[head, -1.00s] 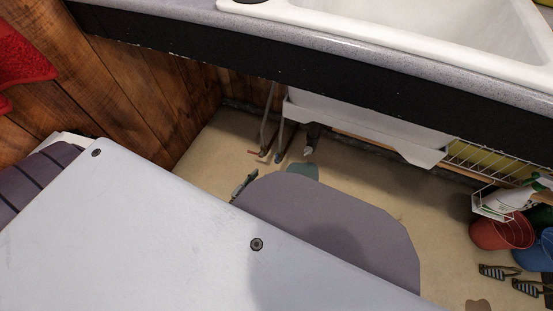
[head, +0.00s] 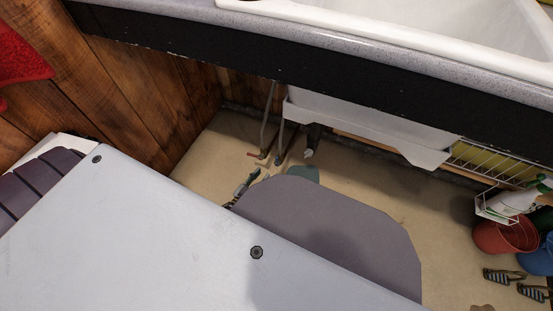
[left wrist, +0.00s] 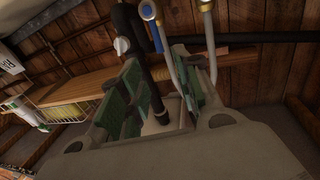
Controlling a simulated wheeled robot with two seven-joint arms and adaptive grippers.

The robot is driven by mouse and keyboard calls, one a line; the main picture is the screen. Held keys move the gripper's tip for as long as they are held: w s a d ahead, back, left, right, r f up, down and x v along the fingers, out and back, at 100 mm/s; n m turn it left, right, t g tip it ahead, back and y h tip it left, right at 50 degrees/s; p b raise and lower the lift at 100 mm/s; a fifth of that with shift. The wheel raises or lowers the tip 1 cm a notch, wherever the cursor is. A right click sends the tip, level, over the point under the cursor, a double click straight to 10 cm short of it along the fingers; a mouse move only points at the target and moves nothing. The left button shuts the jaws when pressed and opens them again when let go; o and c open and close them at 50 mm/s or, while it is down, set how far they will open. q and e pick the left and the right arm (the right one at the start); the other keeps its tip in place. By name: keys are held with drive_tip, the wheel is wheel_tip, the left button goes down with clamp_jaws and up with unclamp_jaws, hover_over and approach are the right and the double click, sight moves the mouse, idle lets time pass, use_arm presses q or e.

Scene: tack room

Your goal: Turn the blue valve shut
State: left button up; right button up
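The blue valve (left wrist: 148,11) shows at the top of the left wrist view, a ring-like blue end with a blue lever (left wrist: 156,36) hanging from it, beside grey pipes. In the head view, the pipes (head: 265,130) come down under the sink, with a small reddish handle (head: 257,155) at their foot; I cannot make out blue there. My left gripper (head: 247,183) is below and short of the pipes, partly hidden by my arm. In the left wrist view its green-padded fingers (left wrist: 158,72) are apart, with the valve beyond them. My right gripper (head: 517,282) is open at lower right.
The white sink (head: 400,30) and dark counter edge (head: 230,55) overhang the pipes. A wood wall (head: 130,90) stands at left. A wire rack (head: 490,160), spray bottle (head: 515,200), red bucket (head: 503,236) and blue bucket (head: 540,255) are at right. The floor between is mostly clear.

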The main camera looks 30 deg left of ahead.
sight(276, 163)
use_arm(q)
drive_tip(key=w+b, duration=0.1)
drive_tip(key=w, duration=0.3)
drive_tip(key=w+d+b, duration=0.1)
drive_tip(key=w, duration=0.3)
drive_tip(key=w+b, duration=0.2)
drive_tip(key=w, duration=0.2)
drive_tip(key=shift+d, duration=0.3)
use_arm(e)
drive_tip(key=f, duration=0.3)
drive_tip(key=shift+w+a+f+y, duration=0.2)
drive_tip(key=shift+a+f+y, duration=0.1)
drive_tip(key=shift+a+f, duration=0.1)
use_arm(q)
clamp_jaws()
use_arm(e)
drive_tip(key=shift+r, duration=0.1)
